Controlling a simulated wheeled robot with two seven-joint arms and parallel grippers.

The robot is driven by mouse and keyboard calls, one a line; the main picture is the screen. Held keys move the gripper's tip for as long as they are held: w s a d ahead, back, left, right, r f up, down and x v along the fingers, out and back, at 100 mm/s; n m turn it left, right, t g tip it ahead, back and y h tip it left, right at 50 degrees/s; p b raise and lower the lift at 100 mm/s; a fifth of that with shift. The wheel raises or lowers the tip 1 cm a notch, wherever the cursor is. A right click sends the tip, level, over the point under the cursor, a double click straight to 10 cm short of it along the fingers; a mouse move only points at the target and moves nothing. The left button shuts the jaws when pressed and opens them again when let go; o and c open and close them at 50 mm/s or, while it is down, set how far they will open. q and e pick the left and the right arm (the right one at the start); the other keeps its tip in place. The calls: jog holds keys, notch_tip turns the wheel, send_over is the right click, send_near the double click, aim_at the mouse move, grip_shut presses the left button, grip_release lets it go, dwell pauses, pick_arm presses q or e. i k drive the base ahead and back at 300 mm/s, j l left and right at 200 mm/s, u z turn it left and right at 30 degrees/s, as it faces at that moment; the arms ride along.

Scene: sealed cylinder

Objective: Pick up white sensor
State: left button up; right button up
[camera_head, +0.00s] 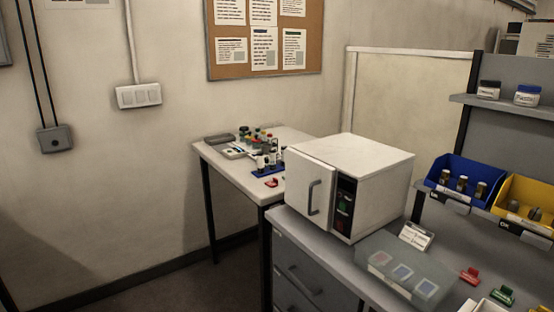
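I cannot make out for certain which thing is the white sensor. A clear box (362,262) on the grey bench holds small square pieces (403,272) with pale rims, too small to identify. A pale thing (487,307) is cut off by the bottom edge at the right. A white cabinet (362,163) with a grey handle stands behind the clear box. Neither of my grippers is in view.
A red clip-like piece (470,276) and a green one (502,295) lie on the bench at the right. Blue (451,168) and yellow (516,190) bins stand behind. A side table (222,165) with vials stands against the wall. Floor is open at lower left.

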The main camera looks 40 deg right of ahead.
aim_at(272, 155)
jog(key=i+l, duration=0.3)
jog(key=i, duration=0.25)
jog(key=i+l, duration=0.3)
jog(key=i, duration=0.2)
jog(key=z, duration=1.95)
